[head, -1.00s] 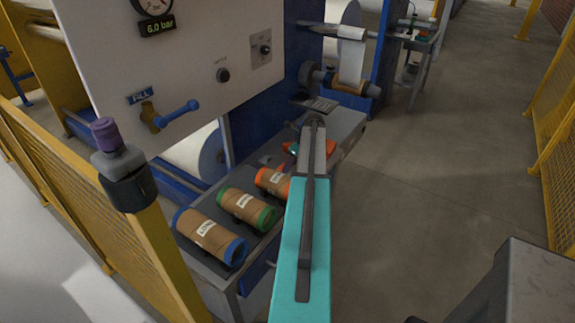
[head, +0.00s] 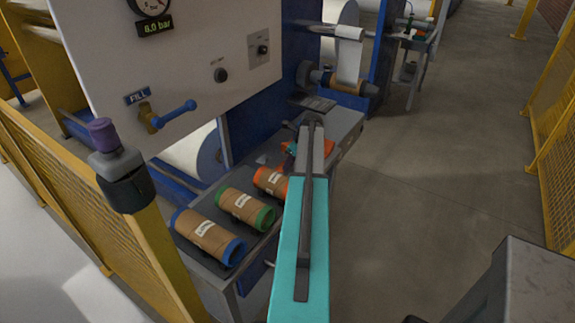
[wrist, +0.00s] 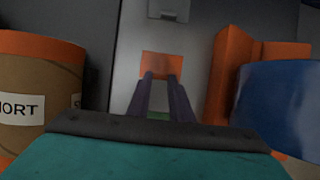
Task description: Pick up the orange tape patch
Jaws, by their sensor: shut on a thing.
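The orange tape patch (wrist: 162,65) is a small flat orange piece in the wrist view, at the tips of my gripper (wrist: 160,76). The two dark fingers are close together and shut on its near edge. A grey surface shows behind it; I cannot tell how far the patch is above that surface. In the head view my arm hides the patch and most of the gripper, which is over the bench (head: 345,128).
An orange block (wrist: 232,70) and a blue rounded thing (wrist: 280,100) are at right. Green-ended (head: 245,206) and blue-ended (head: 208,236) rolls lie nearer on the bench.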

